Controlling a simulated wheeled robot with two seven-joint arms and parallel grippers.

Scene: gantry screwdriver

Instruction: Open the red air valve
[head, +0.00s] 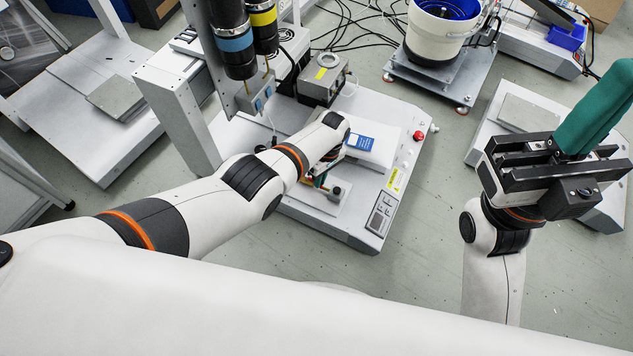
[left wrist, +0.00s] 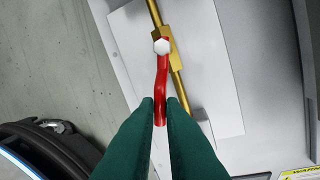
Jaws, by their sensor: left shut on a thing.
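The red air valve handle (left wrist: 162,85) shows in the left wrist view, with a pale hex nut (left wrist: 162,46) at its pivot end. It sits on a brass valve body (left wrist: 177,58) and lies at a small angle to the brass pipe (left wrist: 183,97). My left gripper (left wrist: 160,108) has its green fingers shut on the free end of the red handle. In the head view, my left gripper (head: 321,181) is low at the front of the machine, mostly hidden by my arm. My right gripper (head: 592,112) is raised at the right, its green fingers close together and empty.
The white machine base (head: 375,180) carries a red button (head: 419,136) and a small control panel (head: 381,213). Two screwdrivers with blue (head: 233,42) and yellow (head: 263,17) bands hang above it. A white bowl feeder (head: 436,32) stands behind. The floor in front is clear.

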